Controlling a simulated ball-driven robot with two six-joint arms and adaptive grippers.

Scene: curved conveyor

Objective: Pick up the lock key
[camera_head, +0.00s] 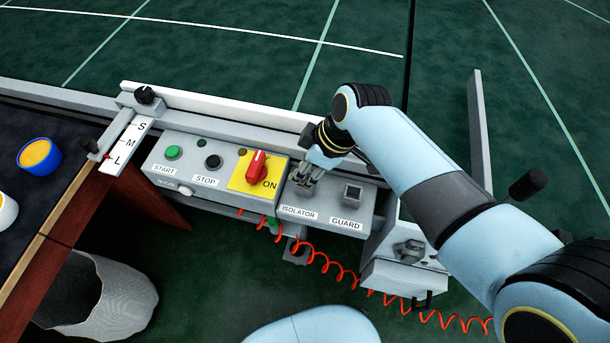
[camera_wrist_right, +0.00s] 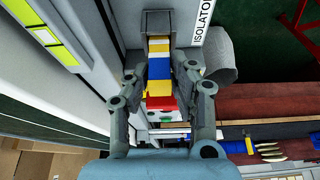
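A striped block in yellow, white, blue and red, which looks like the lock key (camera_wrist_right: 159,68), stands out from a grey socket (camera_wrist_right: 158,22) by the ISOLATOR label in the right wrist view. My right gripper (camera_wrist_right: 161,72) has one finger on each side of it. Gaps show between fingers and block, so the gripper looks open. In the head view my right gripper (camera_head: 305,180) points down at the ISOLATOR place on the grey control box (camera_head: 225,190) and hides the key there. The GUARD socket (camera_head: 352,194) is just right. My left gripper is not in view.
The box carries a green START button (camera_head: 173,152), a black STOP button (camera_head: 213,161) and a red rotary switch (camera_head: 257,166) at ON. A white rail (camera_head: 210,103) runs behind it. A coiled red cable (camera_head: 320,262) hangs in front. A bin (camera_head: 125,290) stands lower left.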

